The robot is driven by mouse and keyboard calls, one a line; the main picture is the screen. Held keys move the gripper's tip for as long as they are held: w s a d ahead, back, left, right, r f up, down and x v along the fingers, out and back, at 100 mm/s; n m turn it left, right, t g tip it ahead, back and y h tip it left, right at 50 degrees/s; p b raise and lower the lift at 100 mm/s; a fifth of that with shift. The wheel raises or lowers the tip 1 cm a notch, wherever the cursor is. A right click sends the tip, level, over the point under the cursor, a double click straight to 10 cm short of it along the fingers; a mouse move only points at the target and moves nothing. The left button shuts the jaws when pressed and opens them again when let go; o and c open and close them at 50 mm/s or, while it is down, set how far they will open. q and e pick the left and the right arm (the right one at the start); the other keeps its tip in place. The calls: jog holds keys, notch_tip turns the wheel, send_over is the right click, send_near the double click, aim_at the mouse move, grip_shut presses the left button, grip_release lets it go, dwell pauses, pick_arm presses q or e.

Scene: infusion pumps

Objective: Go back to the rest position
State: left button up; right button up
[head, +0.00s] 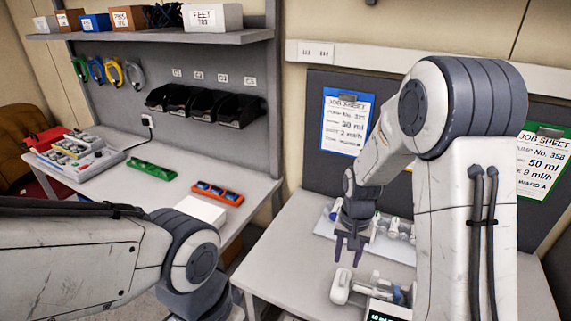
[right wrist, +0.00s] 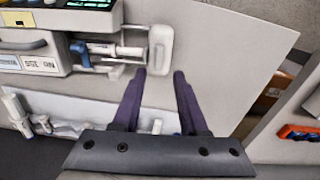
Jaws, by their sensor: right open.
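My right gripper (head: 350,250) is open and empty above the right table (head: 290,240). Its two purple fingers (right wrist: 158,75) show apart in the right wrist view with nothing between them.
A white tray (head: 325,222) with syringes lies behind the pump. Job sheets (head: 347,122) hang on the dark board. Black bins (head: 205,104) hang above.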

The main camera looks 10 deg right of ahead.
jog(key=s+a+r+n, duration=0.4)
jog(key=s+a+r, duration=0.1)
jog(key=a, duration=0.4)
jog(key=s+a+r+n, duration=0.2)
jog(key=s+a+n, duration=0.2)
jog(key=s, duration=0.4)
jog(key=s+a+r+n+y, duration=0.1)
jog(key=s+a+r+n, duration=0.2)
jog(key=s, duration=0.6)
jog(key=shift+a+r+n+b, duration=0.15)
jog(key=shift+a+n+b, duration=0.35)
jog(key=shift+n, duration=0.6)
